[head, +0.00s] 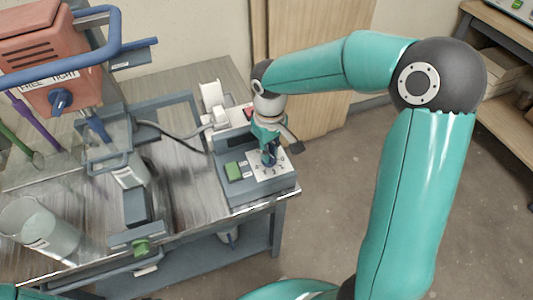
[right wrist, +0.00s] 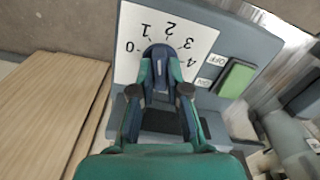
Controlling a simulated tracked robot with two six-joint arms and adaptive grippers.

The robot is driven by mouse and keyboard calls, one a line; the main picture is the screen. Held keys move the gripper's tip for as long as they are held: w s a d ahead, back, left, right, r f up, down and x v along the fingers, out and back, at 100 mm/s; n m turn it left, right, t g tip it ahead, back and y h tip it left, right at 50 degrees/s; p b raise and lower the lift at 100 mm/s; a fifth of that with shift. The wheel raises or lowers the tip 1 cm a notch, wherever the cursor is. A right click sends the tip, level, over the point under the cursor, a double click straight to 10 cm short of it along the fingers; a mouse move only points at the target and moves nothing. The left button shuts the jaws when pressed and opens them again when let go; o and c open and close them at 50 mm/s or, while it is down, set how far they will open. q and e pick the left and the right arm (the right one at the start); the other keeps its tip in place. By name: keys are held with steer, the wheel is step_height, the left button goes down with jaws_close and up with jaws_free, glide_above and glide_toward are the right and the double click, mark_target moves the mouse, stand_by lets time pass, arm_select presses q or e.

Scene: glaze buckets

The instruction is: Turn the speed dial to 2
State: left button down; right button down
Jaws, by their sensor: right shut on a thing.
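The speed dial (head: 269,158) is a dark blue knob on a white plate (head: 285,165) with numbers, on a grey control box at the table's right front corner. In the right wrist view the knob (right wrist: 158,66) sits amid the numbers 0 to 4 on the plate (right wrist: 133,68). Its long shape points up toward the gap between 1 and 2; the exact setting is hard to tell. My right gripper (head: 268,146) comes down from above and is shut on the knob. Its fingers (right wrist: 160,88) hide the knob's sides. My left gripper is not in view.
A green ON/OFF switch (head: 233,171) is beside the dial. A red mixer head (head: 45,55) with blue handles stands at left. A clear bucket (head: 40,228) is at front left. A cable (head: 172,132) crosses the table. Wooden boards (head: 310,70) lean behind. Open floor lies right.

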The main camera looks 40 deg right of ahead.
steer(key=shift+w+r+m+b, duration=0.15)
steer(key=shift+m+b, duration=0.25)
steer(key=shift+m, duration=1.3)
steer(key=c, duration=1.2)
jaws_free()
steer(key=shift+o, duration=0.2)
step_height(320, 180, up, 12)
steer(key=shift+f, duration=0.2)
